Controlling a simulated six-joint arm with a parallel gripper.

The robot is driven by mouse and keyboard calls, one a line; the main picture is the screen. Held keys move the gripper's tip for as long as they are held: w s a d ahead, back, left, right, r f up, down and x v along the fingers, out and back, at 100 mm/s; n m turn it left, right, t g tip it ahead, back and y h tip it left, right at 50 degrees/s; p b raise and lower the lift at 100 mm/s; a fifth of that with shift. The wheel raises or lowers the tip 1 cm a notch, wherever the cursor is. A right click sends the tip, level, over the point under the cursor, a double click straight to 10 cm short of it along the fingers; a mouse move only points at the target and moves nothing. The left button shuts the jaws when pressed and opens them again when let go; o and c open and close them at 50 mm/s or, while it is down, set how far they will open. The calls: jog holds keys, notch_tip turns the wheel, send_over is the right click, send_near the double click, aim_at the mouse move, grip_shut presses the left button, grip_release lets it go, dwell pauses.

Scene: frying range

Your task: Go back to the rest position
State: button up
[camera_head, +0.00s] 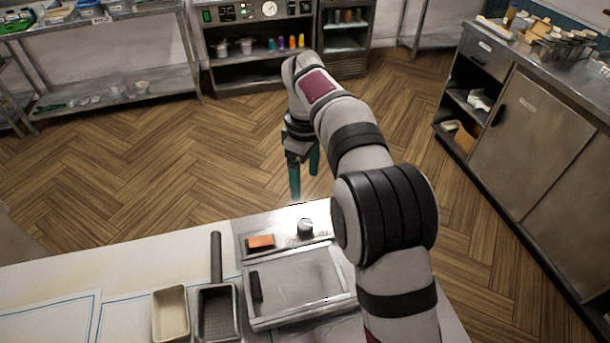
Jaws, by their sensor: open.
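My gripper (304,178) hangs at the end of my raised arm, its teal fingers pointing down. It is open, and nothing shows between the fingers. In the picture it is just beyond the far edge of the frying unit (243,230), above and apart from it. The frying unit has an orange switch (260,242), a grey knob (305,227) and a closed flat lid (300,281) with a dark handle (256,287). My arm covers the unit's right side.
A mesh fry basket (217,312) with its long handle pointing away and a beige container (170,314) stand left of the unit on the white counter (120,267). Wooden floor lies open beyond. Steel shelves (120,78) and a cabinet (535,140) stand further off.

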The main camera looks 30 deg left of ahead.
jog(key=s+d+r+m, duration=0.4)
jog(key=d+m, duration=0.2)
jog(key=d, duration=0.4)
jog(key=s+d+r+m, duration=0.3)
jog(key=d+r+m, duration=0.15)
jog(key=d, duration=0.55)
jog(key=s+d+f+m+y, duration=0.1)
jog(key=s+d+f+m, duration=0.2)
jog(key=s, duration=0.6)
jog(key=s+d+f+m, duration=0.3)
jog(key=s+d+m, duration=0.4)
jog(key=s+m, duration=0.2)
jog(key=shift+s+d+m+y, duration=0.2)
jog(key=shift+s+m+y, duration=0.15)
jog(key=shift+m, duration=0.3)
